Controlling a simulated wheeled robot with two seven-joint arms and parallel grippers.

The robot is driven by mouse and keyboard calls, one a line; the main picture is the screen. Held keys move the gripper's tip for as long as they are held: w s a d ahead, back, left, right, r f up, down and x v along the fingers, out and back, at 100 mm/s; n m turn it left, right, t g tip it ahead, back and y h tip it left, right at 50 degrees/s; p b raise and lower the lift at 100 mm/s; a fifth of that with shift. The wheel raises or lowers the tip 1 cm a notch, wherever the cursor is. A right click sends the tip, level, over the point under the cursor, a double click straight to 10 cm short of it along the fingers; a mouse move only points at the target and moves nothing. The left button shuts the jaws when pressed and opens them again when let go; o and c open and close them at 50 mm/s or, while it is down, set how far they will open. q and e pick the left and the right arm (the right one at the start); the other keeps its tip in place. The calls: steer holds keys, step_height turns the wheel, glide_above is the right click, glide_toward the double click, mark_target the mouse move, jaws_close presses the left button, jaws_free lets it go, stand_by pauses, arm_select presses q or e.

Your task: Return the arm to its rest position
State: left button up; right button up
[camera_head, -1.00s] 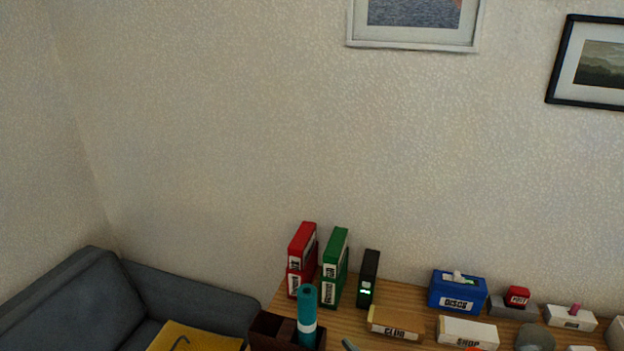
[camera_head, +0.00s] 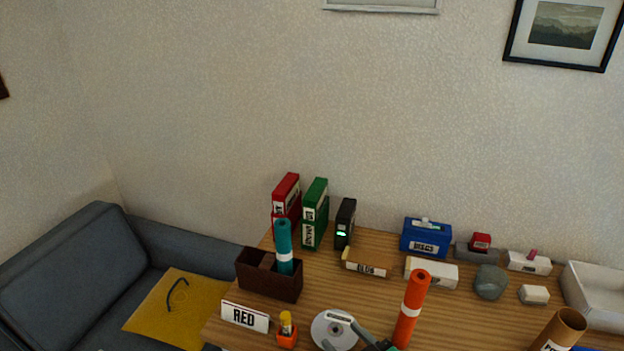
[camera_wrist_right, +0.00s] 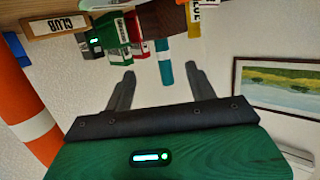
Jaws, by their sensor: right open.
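Most of my right arm is out of the head view. My left gripper is not in view.
An orange roll (camera_head: 411,308) stands just right of the gripper. A brown tube (camera_head: 562,330) is at the right.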

steer(key=s+d+f+m+g+h, duration=0.2)
steer(key=s+d+f+g+h, duration=0.25)
steer(key=s+d, duration=0.45)
steer(key=s+d+f+m+g+h, duration=0.2)
steer(key=s+d+f+g+h, duration=0.4)
steer(key=s, duration=0.5)
step_height(320, 180, down, 30)
steer(key=s+d+y, duration=0.1)
steer(key=y, duration=0.1)
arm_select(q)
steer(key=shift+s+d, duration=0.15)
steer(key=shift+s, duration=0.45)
arm_select(e)
steer(key=s+d+f+g, duration=0.1)
steer(key=s+f, duration=0.8)
steer(key=s+d+f+g, duration=0.1)
steer(key=s+d+f, duration=0.1)
steer(key=s+f, duration=0.7)
steer(key=shift+s+d+f, duration=0.3)
steer(key=shift+s+f, duration=0.05)
steer(key=shift+s, duration=0.25)
